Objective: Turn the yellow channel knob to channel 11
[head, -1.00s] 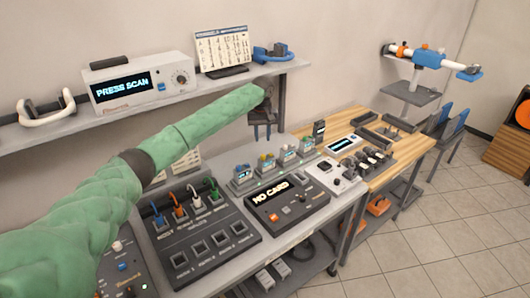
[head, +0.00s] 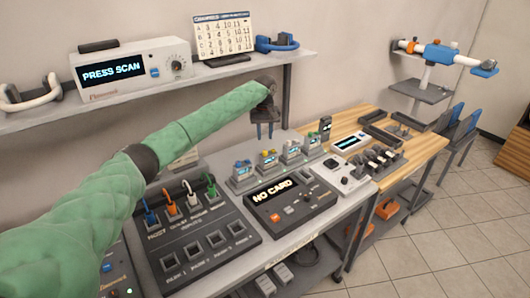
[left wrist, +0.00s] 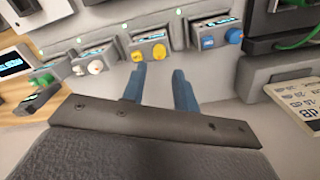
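The yellow channel knob (head: 267,153) is on a small grey box with a lit display, second from the left in a row of similar boxes on the bench. In the left wrist view the yellow knob (left wrist: 160,51) faces me just beyond my fingertips. My left gripper (head: 265,133) hangs behind and above the row, with its fingers down. In the left wrist view the gripper (left wrist: 158,78) has its two blue-grey fingers apart, with nothing between them and no visible contact with the knob. The knob's channel reading is too small to tell. My right gripper is not in view.
A blue knob (left wrist: 234,36) and a white knob (left wrist: 95,67) flank the yellow one closely. A "NO CARD" console (head: 291,205) and a cable panel (head: 200,240) stand in front. The shelf (head: 150,98) runs along the wall behind my left arm.

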